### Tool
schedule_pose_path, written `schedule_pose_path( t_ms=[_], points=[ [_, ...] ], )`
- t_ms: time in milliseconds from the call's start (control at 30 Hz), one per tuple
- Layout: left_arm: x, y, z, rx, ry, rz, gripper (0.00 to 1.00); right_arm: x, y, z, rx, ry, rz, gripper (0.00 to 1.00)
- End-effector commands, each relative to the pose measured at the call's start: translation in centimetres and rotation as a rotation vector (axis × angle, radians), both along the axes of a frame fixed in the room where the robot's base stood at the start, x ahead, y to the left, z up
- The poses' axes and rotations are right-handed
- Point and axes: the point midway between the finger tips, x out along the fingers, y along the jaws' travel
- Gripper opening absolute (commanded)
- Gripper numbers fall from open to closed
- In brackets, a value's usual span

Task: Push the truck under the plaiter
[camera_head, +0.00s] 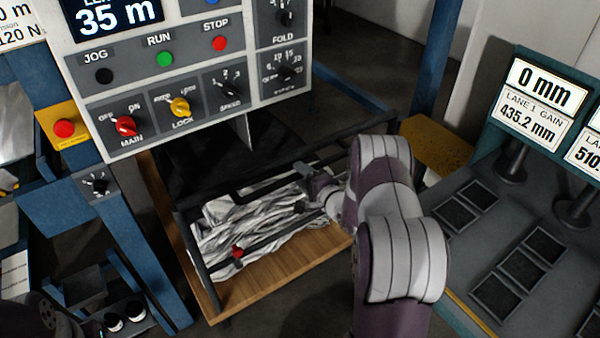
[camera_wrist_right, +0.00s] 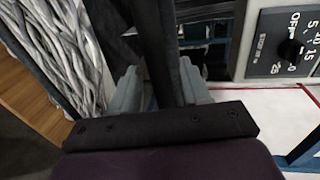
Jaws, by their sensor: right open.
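The truck (camera_head: 285,268) is a low cart with a wooden deck and dark rails, holding a heap of folded grey-white cloth (camera_head: 255,228). The plaiter appears to be the blue-framed machine with the control panel (camera_head: 180,75), partly above the truck's far side. My right gripper (camera_head: 308,193) is at the truck's rail, partly hidden by my arm. In the right wrist view, its two grey fingers (camera_wrist_right: 160,92) are open on either side of a dark bar (camera_wrist_right: 164,45); contact cannot be told. The cloth shows at left there. My left gripper cannot be made out.
A blue post (camera_head: 130,245) stands left of the truck. A yellow-topped block (camera_head: 437,143) lies beyond my right arm. A bench with dark recesses (camera_head: 500,250) and display stands fills the right side. Dark floor shows between truck and bench.

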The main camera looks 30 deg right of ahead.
Motion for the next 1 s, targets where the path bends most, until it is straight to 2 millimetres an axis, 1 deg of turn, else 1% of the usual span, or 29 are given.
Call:
schedule_pose_path(
  t_ms=[33, 167, 433, 467, 500, 600, 767, 867, 967, 1000],
  points=[
    [0.0, 0.0, 0.1, 0.0, 0.0, 0.0, 0.43, 0.6, 0.1, -0.1, 0.0, 0.001, 0.0, 0.46],
    [0.0, 0.0, 0.1, 0.0, 0.0, 0.0, 0.43, 1.4, 0.1, -0.3, 0.0, 0.001, 0.0, 0.46],
    [0.0, 0.0, 0.1, 0.0, 0.0, 0.0, 0.43, 1.6, 0.1, -0.4, 0.0, 0.001, -0.001, 0.46],
    [0.0, 0.0, 0.1, 0.0, 0.0, 0.0, 0.43, 1.6, 0.1, -0.4, 0.0, 0.001, -0.001, 0.43],
    [0.0, 0.0, 0.1, 0.0, 0.0, 0.0, 0.43, 1.6, 0.1, -0.4, 0.0, 0.001, -0.001, 0.3],
    [0.0, 0.0, 0.1, 0.0, 0.0, 0.0, 0.43, 1.6, 0.1, -0.4, 0.0, 0.001, -0.001, 0.0],
    [0.0, 0.0, 0.1, 0.0, 0.0, 0.0, 0.43, 1.7, 0.1, -0.4, 0.0, 0.001, -0.001, 0.0],
    [0.0, 0.0, -0.2, 0.0, 0.0, 0.0, 0.43, 2.1, 0.1, -0.5, -0.001, 0.001, -0.001, 0.0],
    [0.0, 0.0, -0.7, 0.0, 0.0, 0.0, 0.43, 3.2, 0.2, -0.5, -0.002, -0.002, -0.001, 0.0],
    [0.0, 0.0, -1.0, 0.0, 0.0, 0.0, 0.43, 3.9, 0.3, -0.6, -0.003, -0.003, 0.0, 0.0]
  ],
)
